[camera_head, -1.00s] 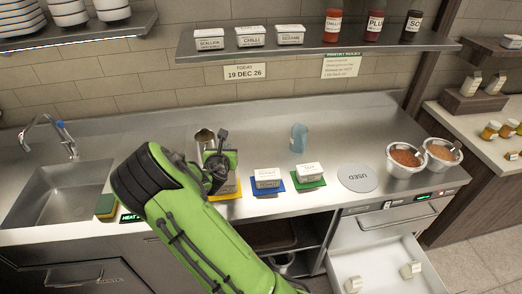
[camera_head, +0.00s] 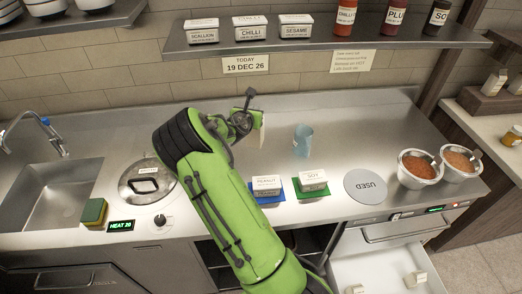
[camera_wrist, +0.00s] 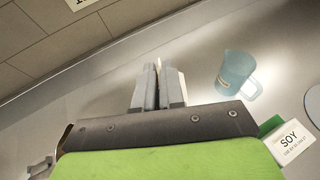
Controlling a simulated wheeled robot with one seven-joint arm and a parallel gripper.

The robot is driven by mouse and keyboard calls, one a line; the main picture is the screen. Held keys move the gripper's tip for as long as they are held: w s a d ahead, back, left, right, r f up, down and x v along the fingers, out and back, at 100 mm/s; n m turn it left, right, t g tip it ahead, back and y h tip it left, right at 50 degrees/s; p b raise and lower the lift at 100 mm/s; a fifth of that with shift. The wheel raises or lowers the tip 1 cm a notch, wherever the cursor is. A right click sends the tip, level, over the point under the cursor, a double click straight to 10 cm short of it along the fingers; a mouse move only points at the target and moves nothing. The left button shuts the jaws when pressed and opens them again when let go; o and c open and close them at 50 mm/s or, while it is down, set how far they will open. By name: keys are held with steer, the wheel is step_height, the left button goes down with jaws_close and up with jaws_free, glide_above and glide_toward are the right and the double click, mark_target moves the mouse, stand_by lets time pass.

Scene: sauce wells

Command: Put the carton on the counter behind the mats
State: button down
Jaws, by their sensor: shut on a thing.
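My gripper (camera_head: 243,119) is above the counter, behind the row of mats and left of the blue jug. It is shut on a pale, beige carton (camera_head: 262,128), seen mostly edge-on and partly hidden by the gripper. In the wrist view, the fingers (camera_wrist: 157,70) are close together with a thin pale edge between them. Whether the carton touches the counter is unclear. The blue mat (camera_head: 283,199) bears a white peanut tub (camera_head: 266,184). The green mat (camera_head: 325,191) bears a white soy tub (camera_head: 312,177). My arm hides the area left of the blue mat.
A translucent blue jug (camera_head: 303,141) stands right of the gripper, and in the wrist view (camera_wrist: 236,74). A grey USED disc (camera_head: 365,187) and two bowls (camera_head: 417,170) are at right. A lidded pot (camera_head: 138,185) is at left. The shelf (camera_head: 320,52) overhangs the back.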

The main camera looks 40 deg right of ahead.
mark_target(253, 135)
step_height(253, 135, down, 10)
steer(key=shift+r, duration=0.1)
steer(key=shift+b, duration=0.3)
steer(key=c, duration=1.2)
jaws_free()
steer(key=shift+c, duration=0.2)
